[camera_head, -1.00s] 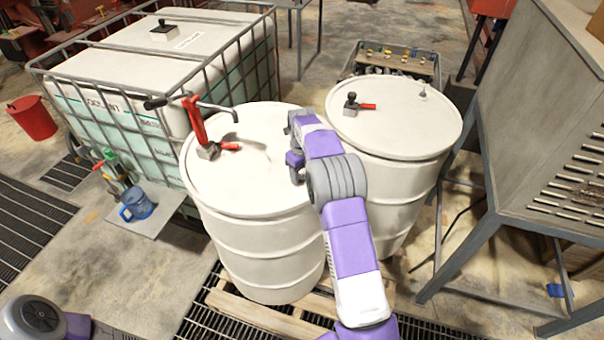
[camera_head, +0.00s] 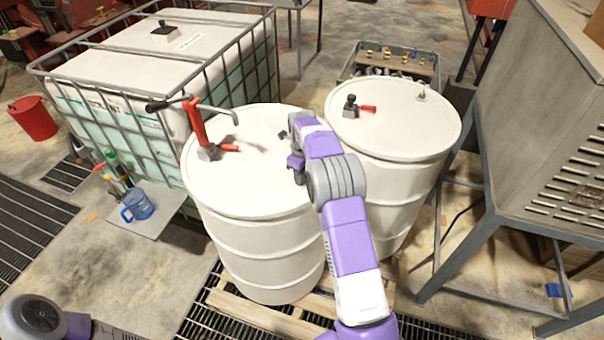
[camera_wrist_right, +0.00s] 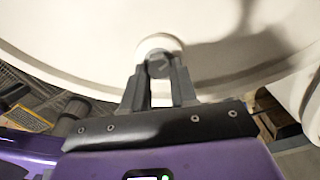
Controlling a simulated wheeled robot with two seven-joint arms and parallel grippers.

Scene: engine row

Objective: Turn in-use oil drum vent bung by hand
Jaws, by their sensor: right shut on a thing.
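The in-use oil drum (camera_head: 240,190) is the left white drum, with a red hand pump (camera_head: 197,125) and a red-handled valve (camera_head: 215,150) on its lid. My right gripper (camera_head: 284,135) is at the right side of that lid, with my forearm and wrist partly covering the spot. In the right wrist view, the fingers (camera_wrist_right: 160,72) are closed around the small pale vent bung (camera_wrist_right: 158,44), near the drum's rim. The fingers hide much of the bung; its thread and seat cannot be made out. My left gripper is out of view; only part of my left arm shows.
A second white drum (camera_head: 395,125) stands close on the right, with a red-levered valve (camera_head: 357,107). A caged white tank (camera_head: 130,75) stands at the back left. A blue jug (camera_head: 137,205) stands on a board at left. A grey metal bench (camera_head: 540,130) is at right.

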